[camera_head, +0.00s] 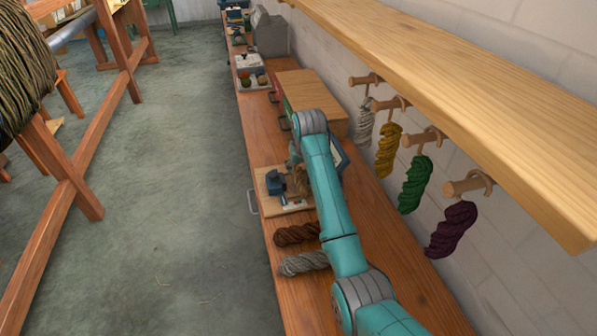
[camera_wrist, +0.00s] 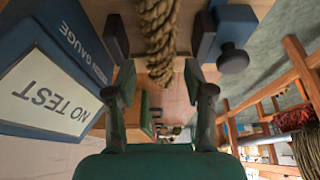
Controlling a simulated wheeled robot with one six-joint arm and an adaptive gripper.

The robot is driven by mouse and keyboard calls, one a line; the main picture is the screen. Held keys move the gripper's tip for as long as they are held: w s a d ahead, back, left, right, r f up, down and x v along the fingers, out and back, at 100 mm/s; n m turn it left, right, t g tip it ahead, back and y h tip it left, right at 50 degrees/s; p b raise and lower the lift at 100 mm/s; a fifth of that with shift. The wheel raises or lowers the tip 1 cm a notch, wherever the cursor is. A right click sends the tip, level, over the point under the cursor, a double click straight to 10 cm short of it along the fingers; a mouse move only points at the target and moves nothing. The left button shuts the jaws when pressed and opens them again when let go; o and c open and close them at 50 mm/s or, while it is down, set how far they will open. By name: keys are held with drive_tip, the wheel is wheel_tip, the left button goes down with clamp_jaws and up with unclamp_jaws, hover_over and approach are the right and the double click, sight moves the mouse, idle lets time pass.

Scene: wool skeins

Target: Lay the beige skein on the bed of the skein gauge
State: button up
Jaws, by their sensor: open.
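The beige skein (camera_wrist: 158,32) is a twisted tan rope at the top middle of the wrist view. It runs between the blue parts of the skein gauge (camera_wrist: 62,30), and seems to lie on its bed, though the contact beneath is not clear. My gripper (camera_wrist: 158,74) is open, with a finger on each side of the skein's near end and visible gaps. In the head view, the gauge's wooden base (camera_head: 268,202) is on the bench, and a bit of the beige skein (camera_head: 300,178) shows beside my arm. My gripper is mostly hidden there.
A brown skein (camera_head: 296,234) and a grey skein (camera_head: 303,263) lie on the bench (camera_head: 300,298) near the gauge. The gauge's display reads "NO TEST" (camera_wrist: 52,95). Several coloured skeins hang on wall pegs (camera_head: 415,183) under a wooden shelf (camera_head: 450,80). A wooden box (camera_head: 312,92) stands behind.

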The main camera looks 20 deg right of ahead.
drive_tip(key=v, duration=0.8)
